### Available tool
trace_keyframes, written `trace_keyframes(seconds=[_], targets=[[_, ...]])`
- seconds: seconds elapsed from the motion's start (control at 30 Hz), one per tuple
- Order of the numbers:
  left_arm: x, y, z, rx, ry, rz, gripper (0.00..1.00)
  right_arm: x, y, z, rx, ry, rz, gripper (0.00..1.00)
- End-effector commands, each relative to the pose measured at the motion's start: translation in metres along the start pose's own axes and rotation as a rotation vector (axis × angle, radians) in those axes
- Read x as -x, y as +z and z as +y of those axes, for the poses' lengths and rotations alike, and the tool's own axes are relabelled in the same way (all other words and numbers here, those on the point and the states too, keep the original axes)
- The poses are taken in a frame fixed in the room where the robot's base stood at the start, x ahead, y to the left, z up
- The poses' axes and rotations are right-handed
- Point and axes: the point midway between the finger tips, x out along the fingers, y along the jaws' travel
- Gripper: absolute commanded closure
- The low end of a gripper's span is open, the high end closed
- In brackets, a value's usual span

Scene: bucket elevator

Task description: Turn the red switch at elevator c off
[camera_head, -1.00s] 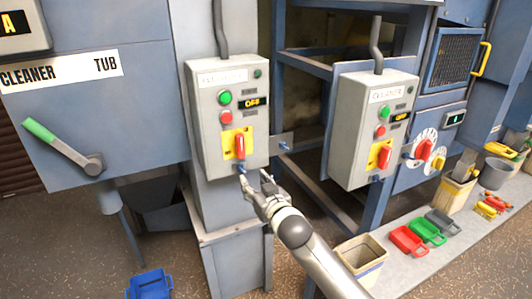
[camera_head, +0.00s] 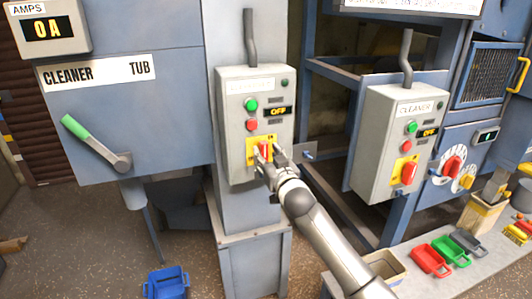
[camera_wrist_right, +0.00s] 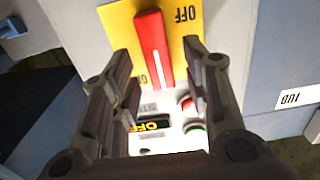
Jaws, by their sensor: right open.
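A grey control box (camera_head: 228,165) on the left carries a red switch (camera_head: 264,149) on a yellow plate. The display on this box reads OFF. In the right wrist view, the red switch (camera_wrist_right: 153,42) is a long handle with a white line, standing lengthwise on the plate. The plate's OFF and ON marks appear upside down. My right gripper (camera_head: 267,155) is open at the switch, with one finger on each side of the handle; I cannot tell whether they touch it. The gripper also shows in the wrist view (camera_wrist_right: 156,50). My left gripper is not in view.
A similar box (camera_head: 372,150) with a red switch (camera_head: 409,172) stands to the right. A green-handled lever (camera_head: 95,143) is on the cleaner tub at left. A blue bin (camera_head: 166,284) is on the floor; red and green scoops lie on the right ledge.

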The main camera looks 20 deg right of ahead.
Motion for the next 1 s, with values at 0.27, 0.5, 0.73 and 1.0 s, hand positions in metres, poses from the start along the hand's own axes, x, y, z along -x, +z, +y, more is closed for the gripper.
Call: trace_keyframes(seconds=[0.27, 0.5, 0.73, 1.0], targets=[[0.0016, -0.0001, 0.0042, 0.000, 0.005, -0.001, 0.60, -0.0132, 0.0002, -0.0004, 0.000, -0.001, -0.001, 0.57], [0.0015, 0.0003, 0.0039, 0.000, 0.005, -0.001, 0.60, -0.0136, 0.0004, -0.0003, 0.001, -0.001, 0.000, 0.57], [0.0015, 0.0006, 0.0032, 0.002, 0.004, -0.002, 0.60, -0.0135, 0.0004, -0.0002, 0.001, -0.001, 0.000, 0.84], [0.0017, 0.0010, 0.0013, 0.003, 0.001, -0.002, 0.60, -0.0134, 0.0003, -0.0002, 0.004, 0.000, -0.001, 1.00]])
